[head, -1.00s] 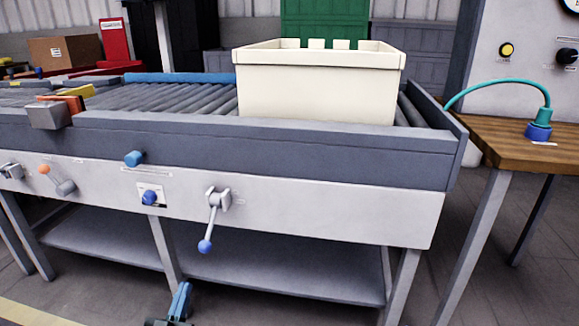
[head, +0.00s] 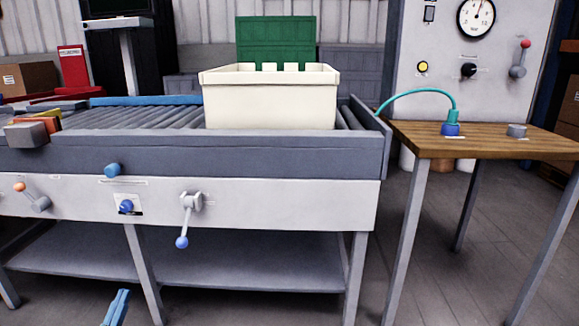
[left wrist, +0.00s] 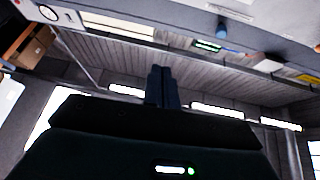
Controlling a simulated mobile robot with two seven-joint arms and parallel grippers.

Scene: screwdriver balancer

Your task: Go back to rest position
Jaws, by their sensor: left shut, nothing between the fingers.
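My left gripper (head: 117,306) shows at the bottom left of the head view, as blue fingers low in front of the conveyor bench (head: 300,203). Its fingers are shut together with nothing between them. In the left wrist view the shut dark fingers (left wrist: 162,88) point toward the upper middle of the picture, clear of any object. My right gripper is in neither view. A cream crate (head: 270,105) stands on the rollers at the right end of the bench.
The bench front carries a blue-tipped lever (head: 186,220), a blue knob (head: 126,206) and an orange-tipped lever (head: 32,196). A wooden table (head: 490,142) with a teal hose (head: 420,92) stands right. Floor at right is open.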

